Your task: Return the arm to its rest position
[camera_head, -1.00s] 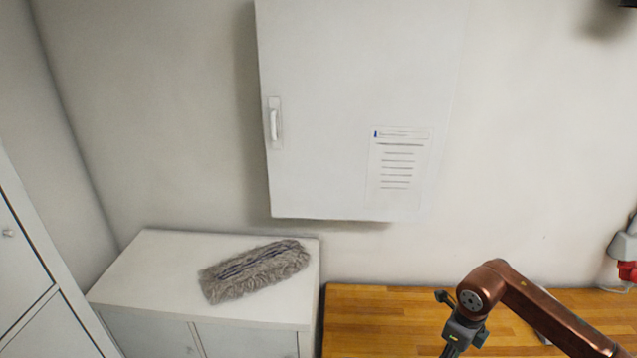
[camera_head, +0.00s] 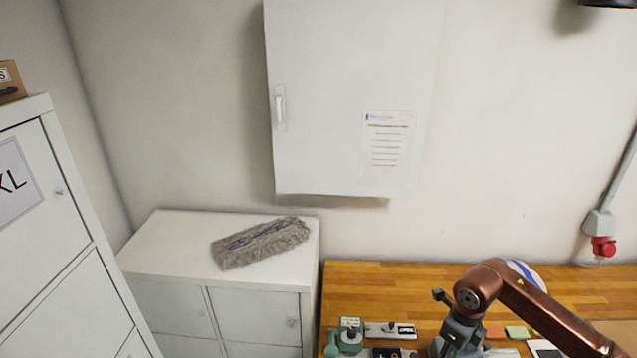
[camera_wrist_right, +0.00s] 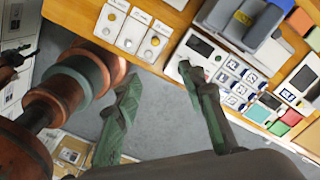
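My right arm comes in from the right in the head view, copper-coloured and bent. Its dark wrist hangs over the wooden worktop (camera_head: 375,280); the fingertips are not clear there. In the right wrist view my right gripper (camera_wrist_right: 162,88) is open, with its two green fingers wide apart and nothing between them. Grey floor shows between the fingers, beside the worktop edge. Copper links of mine show at the left of the right wrist view. My left gripper is not seen in the head view.
A low white cabinet (camera_head: 170,250) carries a grey fluffy mop pad (camera_head: 262,243). A white wall cabinet (camera_head: 340,90) hangs above. Several small items, including a green-grey device (camera_head: 348,338), lie on the worktop. A tall locker (camera_head: 50,230) stands at left, a red-capped socket (camera_head: 603,246) at right.

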